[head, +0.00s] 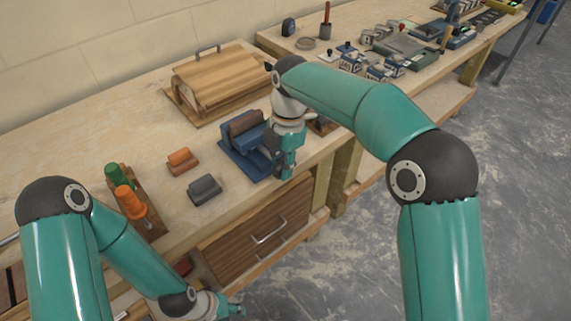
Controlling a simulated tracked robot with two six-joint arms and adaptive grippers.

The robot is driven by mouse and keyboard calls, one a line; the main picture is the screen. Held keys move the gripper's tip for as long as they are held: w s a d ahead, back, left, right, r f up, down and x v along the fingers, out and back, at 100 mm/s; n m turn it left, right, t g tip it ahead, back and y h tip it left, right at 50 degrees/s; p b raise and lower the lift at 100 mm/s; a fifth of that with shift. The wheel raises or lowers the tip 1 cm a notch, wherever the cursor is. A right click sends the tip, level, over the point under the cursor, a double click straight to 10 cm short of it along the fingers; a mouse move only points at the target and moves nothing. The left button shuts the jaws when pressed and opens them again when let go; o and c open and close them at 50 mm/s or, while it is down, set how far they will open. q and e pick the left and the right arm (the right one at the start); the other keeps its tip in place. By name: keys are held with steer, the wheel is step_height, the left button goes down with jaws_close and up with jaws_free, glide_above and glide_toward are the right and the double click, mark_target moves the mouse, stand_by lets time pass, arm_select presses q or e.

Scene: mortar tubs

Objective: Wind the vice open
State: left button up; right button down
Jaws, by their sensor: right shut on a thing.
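The blue vice (238,165) stands near the front edge of the wooden workbench, with a brown piece (243,122) at its upper part. I cannot tell whether the vice jaws grip this piece. My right gripper (284,171) points down at the front right end of the vice and is shut on what appears to be the vice handle, which the fingers mostly hide. My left gripper (234,309) is low at the bottom of the view, below the bench top and away from the vice. It is small, and its finger opening is unclear.
An orange block (182,160) and a grey block (205,189) lie left of the vice. A rack holds green (116,173) and orange (130,203) handled tools. A wooden box (222,82) stands behind. A drawer (262,238) is under the bench. Several small items crowd the farther bench.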

steer(key=shift+s+a+t+h, duration=0.1)
steer(key=shift+a+t+h, duration=0.05)
steer(key=shift+t+h, duration=0.5)
steer(key=shift+a+t+h, duration=0.1)
steer(key=shift+t+h, duration=0.35)
steer(key=shift+h, duration=0.4)
steer(key=shift+f, duration=0.1)
steer(key=c, duration=1)
jaws_free()
steer(key=r, duration=0.3)
steer(key=s+a+r, duration=0.1)
steer(key=r, duration=0.3)
steer(key=a+r, duration=0.1)
steer(key=r, duration=0.3)
steer(key=shift+s+r, duration=0.25)
